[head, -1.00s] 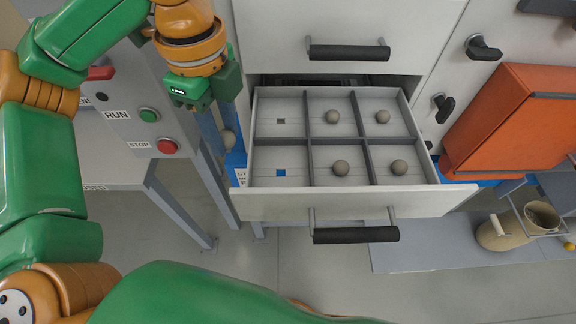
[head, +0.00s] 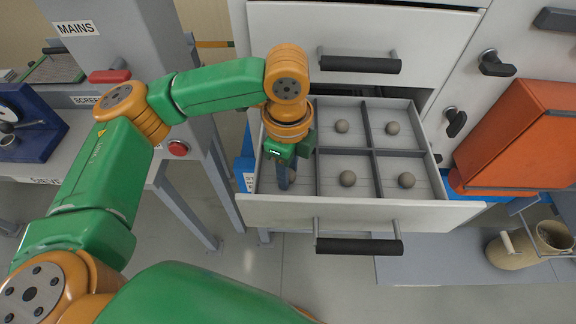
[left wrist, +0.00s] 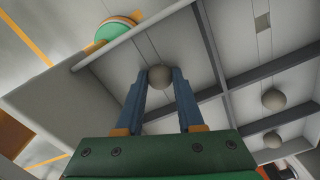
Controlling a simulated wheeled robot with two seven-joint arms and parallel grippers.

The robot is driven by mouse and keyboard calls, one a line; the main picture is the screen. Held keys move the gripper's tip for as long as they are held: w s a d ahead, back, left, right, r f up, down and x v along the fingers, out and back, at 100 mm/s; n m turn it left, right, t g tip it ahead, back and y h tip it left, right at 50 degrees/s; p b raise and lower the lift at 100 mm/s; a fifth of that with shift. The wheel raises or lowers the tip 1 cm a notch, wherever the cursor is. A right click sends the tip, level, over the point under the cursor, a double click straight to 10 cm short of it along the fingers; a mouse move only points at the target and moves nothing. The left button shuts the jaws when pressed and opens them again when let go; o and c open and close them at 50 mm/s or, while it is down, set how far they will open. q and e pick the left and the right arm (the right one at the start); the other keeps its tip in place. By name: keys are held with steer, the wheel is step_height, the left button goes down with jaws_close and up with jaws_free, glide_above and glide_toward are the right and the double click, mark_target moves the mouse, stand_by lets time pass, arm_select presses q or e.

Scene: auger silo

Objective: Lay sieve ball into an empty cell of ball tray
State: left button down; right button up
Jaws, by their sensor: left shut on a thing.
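The ball tray (head: 392,167) is a grey drawer insert split by dark dividers into cells. My left gripper (head: 285,184) points down into the front left cell in the head view. It is shut on the sieve ball (left wrist: 160,77), a grey-brown sphere between the blue fingertips in the left wrist view. The fingers hide that ball in the head view. My right gripper is out of view.
The tray is in a pulled-out drawer with a black handle (head: 359,246). A closed drawer (head: 360,35) is above it. An orange panel (head: 520,130) stands to the right, with a beige jug (head: 512,250) below. A grey post is close left of the drawer.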

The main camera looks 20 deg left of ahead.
arm_select(q)
steer(key=c, duration=0.5)
jaws_free()
step_height(320, 180, up, 13)
steer(key=shift+s+f+p, duration=0.15)
steer(key=shift+f+p, duration=0.05)
steer(key=shift+p, duration=0.15)
